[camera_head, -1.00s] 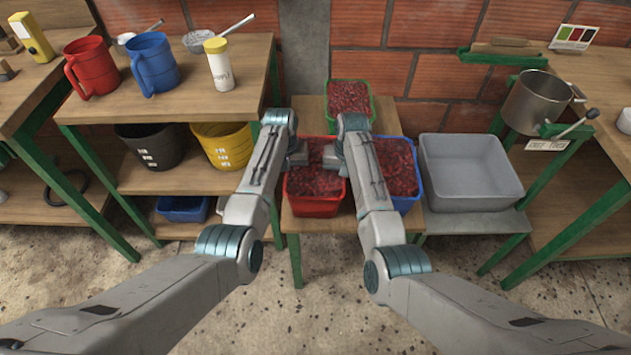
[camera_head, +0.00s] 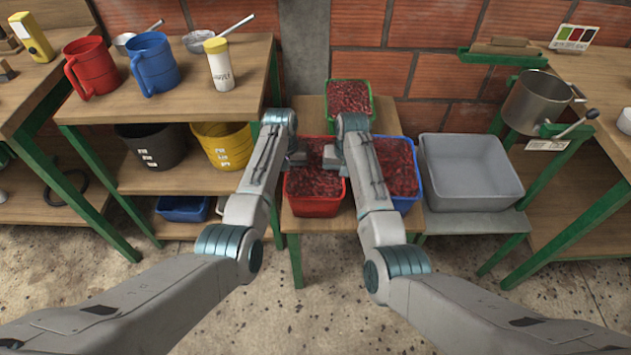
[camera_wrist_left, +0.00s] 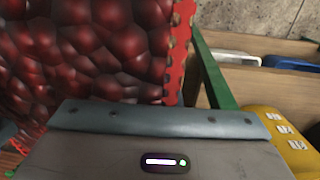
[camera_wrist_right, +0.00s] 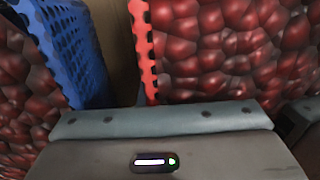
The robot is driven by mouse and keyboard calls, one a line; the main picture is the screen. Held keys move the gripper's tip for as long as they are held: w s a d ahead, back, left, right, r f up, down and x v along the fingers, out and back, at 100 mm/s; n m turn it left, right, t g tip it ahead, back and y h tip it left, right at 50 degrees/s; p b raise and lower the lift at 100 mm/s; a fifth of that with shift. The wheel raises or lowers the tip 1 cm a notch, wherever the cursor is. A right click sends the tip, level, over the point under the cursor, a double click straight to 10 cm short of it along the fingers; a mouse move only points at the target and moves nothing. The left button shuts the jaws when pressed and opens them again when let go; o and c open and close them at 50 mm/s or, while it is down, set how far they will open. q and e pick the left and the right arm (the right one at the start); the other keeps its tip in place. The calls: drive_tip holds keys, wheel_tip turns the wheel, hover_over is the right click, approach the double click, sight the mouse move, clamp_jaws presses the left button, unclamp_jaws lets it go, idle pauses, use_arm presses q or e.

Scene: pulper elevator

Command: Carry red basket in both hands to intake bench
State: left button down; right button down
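The red basket (camera_head: 314,206), full of dark red cherries, sits upright at the front of a low wooden bench (camera_head: 302,104). My left gripper (camera_head: 298,158) is at its left side and my right gripper (camera_head: 332,158) at its right side, both low over it. Its red wall shows close up in the left wrist view (camera_wrist_left: 182,40) and the right wrist view (camera_wrist_right: 143,45). The fingertips are hidden in all views, so I cannot tell whether they grip the rim. No bench carries a readable name marking it as the intake bench.
A blue basket (camera_head: 411,203) stands close on the right and a green basket (camera_head: 371,92) behind, both full of cherries. A grey tub (camera_head: 470,205) is further right. A table with a metal pot (camera_head: 532,106) stands right, a table with mugs (camera_head: 93,68) left. Open floor lies in front.

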use_arm(q)
drive_tip(key=shift+w+r, duration=0.15)
use_arm(e)
drive_tip(key=shift+w+r, duration=0.15)
drive_tip(key=shift+r, duration=0.05)
use_arm(q)
drive_tip(key=shift+r, duration=0.15)
use_arm(e)
drive_tip(key=shift+r, duration=0.1)
